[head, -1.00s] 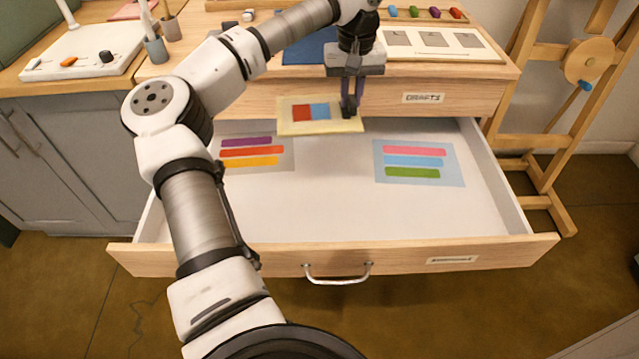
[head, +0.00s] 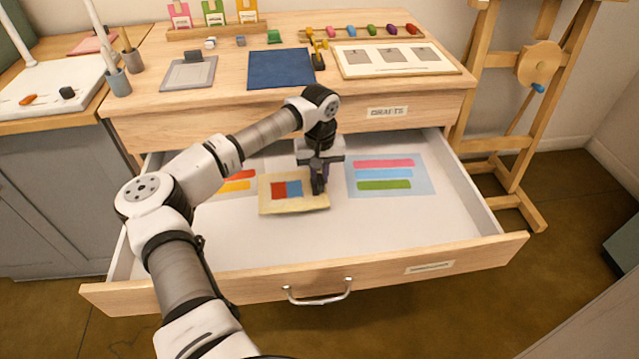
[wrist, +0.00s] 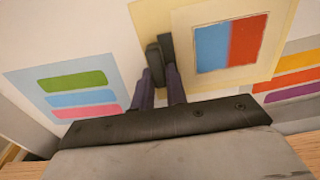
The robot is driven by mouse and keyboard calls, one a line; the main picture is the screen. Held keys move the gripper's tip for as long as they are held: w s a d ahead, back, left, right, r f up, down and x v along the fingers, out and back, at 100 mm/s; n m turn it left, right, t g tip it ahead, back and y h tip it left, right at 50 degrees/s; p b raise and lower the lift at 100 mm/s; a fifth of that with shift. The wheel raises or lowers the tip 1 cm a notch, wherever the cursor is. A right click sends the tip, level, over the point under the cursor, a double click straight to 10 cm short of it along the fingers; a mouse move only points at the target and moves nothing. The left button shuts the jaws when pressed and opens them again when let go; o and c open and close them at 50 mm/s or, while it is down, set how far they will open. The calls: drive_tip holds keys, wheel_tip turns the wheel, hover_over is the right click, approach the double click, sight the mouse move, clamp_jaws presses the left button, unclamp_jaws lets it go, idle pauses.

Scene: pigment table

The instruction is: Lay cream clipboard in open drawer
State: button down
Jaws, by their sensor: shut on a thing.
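The cream clipboard (head: 293,203) carries a sheet with a red and blue block. My gripper (head: 319,187) is shut on its right edge in the head view. The clipboard is over the middle of the open drawer (head: 390,238), low and roughly level; I cannot tell whether it touches the drawer floor. In the wrist view the gripper fingers (wrist: 162,58) pinch the edge of the clipboard (wrist: 150,18). The clipboard partly covers a sheet with purple, red and orange stripes (head: 238,180).
A sheet with pink, blue and green stripes (head: 390,174) lies at the drawer's right. The drawer front with its handle (head: 318,295) is nearest me. Above is the table top (head: 225,108) with a blue mat (head: 281,69).

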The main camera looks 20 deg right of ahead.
drive_tip(key=shift+f, duration=1.85)
drive_tip(key=shift+f, duration=0.2)
drive_tip(key=c, duration=1.4)
unclamp_jaws()
wheel_tip(320, 180, up, 12)
drive_tip(key=shift+r+b, duration=0.2)
drive_tip(key=shift+b, duration=0.3)
